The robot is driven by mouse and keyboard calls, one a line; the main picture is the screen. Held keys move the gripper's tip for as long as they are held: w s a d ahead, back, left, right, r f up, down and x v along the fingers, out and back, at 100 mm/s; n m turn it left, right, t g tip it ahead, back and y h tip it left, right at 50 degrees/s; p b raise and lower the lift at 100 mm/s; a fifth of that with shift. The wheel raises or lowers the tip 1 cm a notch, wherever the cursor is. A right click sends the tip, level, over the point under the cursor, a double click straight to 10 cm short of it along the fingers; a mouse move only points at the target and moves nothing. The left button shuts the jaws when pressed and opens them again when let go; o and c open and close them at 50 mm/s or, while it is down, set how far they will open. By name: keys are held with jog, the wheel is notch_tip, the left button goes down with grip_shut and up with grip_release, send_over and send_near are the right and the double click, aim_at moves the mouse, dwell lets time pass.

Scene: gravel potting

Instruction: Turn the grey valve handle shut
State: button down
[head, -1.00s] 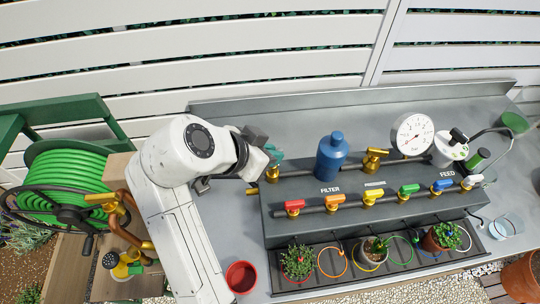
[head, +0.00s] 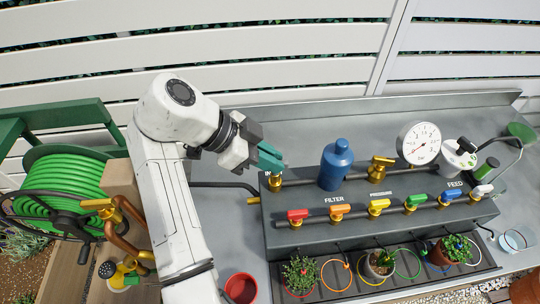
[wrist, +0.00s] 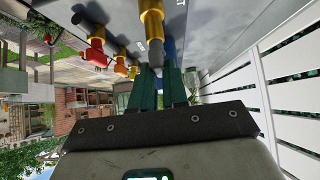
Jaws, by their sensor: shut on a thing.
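The brass inlet valve (head: 275,182) stands at the left end of the grey manifold box. In the wrist view its brass body (wrist: 151,22) is at top centre, with the grey valve handle (wrist: 154,52) reaching down from it between my fingers. My gripper (head: 272,160) has green fingers and is shut on that grey handle; the fingertips also show in the wrist view (wrist: 165,78). In the head view the fingers hide most of the handle, so I cannot tell its exact angle there.
A blue filter bottle (head: 336,165) and another brass valve (head: 381,168) stand right of my gripper. A row of coloured valves, including a red one (head: 297,215), runs along the front. A pressure gauge (head: 420,142) is farther right. A red pot (head: 240,287) stands near my arm.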

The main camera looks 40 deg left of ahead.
jog(key=shift+f, duration=0.35)
jog(key=c, duration=1.1)
grip_release()
jog(key=shift+c, duration=0.2)
jog(key=shift+s+a+r, duration=0.25)
jog(key=shift+a+r, duration=0.05)
jog(key=shift+r, duration=0.3)
jog(key=p+v, duration=0.1)
jog(key=v, duration=0.8)
jog(key=shift+s+r, duration=0.2)
jog(key=shift+a, duration=0.15)
